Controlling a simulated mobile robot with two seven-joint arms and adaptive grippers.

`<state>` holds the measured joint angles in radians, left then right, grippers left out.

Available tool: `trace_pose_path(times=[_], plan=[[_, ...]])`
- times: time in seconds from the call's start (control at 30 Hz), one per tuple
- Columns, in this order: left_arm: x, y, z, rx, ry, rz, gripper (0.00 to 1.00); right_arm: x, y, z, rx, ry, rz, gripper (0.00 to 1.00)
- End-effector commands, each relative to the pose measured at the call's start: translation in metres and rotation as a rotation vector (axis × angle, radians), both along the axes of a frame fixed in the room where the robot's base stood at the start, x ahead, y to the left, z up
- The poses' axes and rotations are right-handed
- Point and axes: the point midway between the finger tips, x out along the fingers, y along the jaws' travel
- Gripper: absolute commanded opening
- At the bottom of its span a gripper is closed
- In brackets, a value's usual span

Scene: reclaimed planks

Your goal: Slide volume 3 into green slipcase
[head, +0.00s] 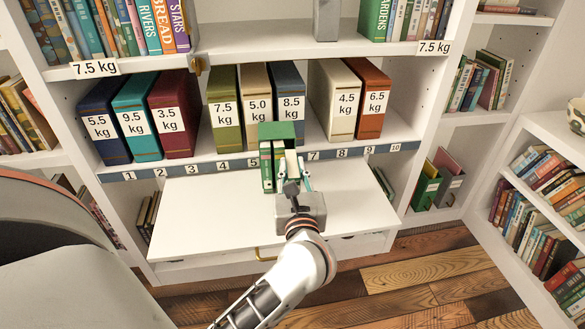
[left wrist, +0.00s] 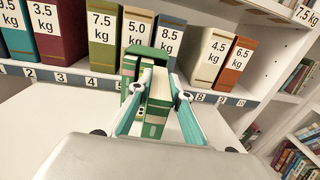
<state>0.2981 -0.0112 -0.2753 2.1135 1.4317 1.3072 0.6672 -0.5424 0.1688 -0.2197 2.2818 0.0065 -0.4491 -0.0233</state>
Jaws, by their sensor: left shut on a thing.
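The green slipcase (head: 277,131) stands on the white pull-out board, below the numbered strip. Its green top also shows in the left wrist view (left wrist: 150,52). Green volumes (head: 267,172) stand in its left part. My left gripper (head: 292,172) is shut on a green book with pale page edges (left wrist: 158,84), which I take to be volume 3. The held book is upright, right beside the other volumes, its far end at the slipcase opening. The fingers hide part of it, so I cannot tell how deep it sits. My right gripper is not in view.
Large weight-labelled volumes, such as the orange one (head: 372,100), stand on the shelf behind. A numbered strip (head: 190,167) runs along that shelf's edge. The white board (head: 200,215) is bare left and right of the slipcase. Bookcases (head: 540,190) stand at the right.

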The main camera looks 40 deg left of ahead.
Motion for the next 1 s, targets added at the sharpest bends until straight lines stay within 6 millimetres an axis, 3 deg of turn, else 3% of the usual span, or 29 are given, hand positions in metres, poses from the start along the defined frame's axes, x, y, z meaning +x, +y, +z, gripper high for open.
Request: trace_pose_path(times=[1.0], plan=[[0.0001,0.0001,0.0015,0.002,-0.002,0.000,0.00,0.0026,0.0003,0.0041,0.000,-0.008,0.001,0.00]])
